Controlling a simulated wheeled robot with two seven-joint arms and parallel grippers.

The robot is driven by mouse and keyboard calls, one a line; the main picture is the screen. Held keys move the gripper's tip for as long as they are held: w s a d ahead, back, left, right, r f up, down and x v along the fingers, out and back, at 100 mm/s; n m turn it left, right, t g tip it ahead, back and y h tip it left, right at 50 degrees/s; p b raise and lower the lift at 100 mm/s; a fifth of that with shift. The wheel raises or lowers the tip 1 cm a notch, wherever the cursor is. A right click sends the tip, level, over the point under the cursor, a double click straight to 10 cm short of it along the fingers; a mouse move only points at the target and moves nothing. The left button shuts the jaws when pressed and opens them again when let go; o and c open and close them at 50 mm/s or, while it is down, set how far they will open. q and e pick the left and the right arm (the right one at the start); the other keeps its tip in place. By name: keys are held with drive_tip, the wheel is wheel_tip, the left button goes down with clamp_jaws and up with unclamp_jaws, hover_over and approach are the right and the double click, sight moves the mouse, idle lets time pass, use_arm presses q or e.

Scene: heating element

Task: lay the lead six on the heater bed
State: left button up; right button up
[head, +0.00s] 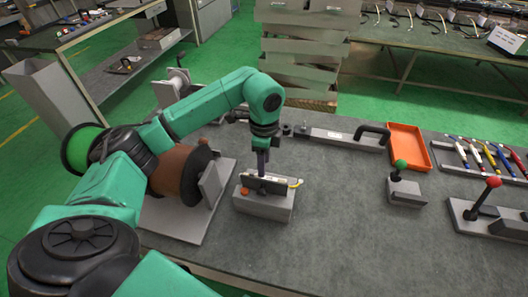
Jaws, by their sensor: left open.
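My left gripper (263,168) points straight down over a grey block (264,206) on the workbench. It is open, with its fingers close to a dark flat piece on top of the block. A short lead with a yellow end (296,183) sticks out to the right of the dark piece. I cannot tell whether the fingers touch either one. An orange button (244,191) sits on the block's left side. No number is readable, so I cannot tell which thing is lead six. I cannot tell for sure which part is the heater bed. My right gripper is not in view.
A brown spool (181,174) on a grey stand is left of the block. Behind are a long grey fixture (335,137) and an orange tray (408,146). Lever clamps (404,188) and coloured-handled tools (490,156) are at right. The bench's front middle is clear.

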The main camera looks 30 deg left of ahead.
use_arm(q)
wheel_tip(320, 180, up, 7)
drive_tip(key=b, duration=0.1)
drive_tip(key=shift+f, duration=0.2)
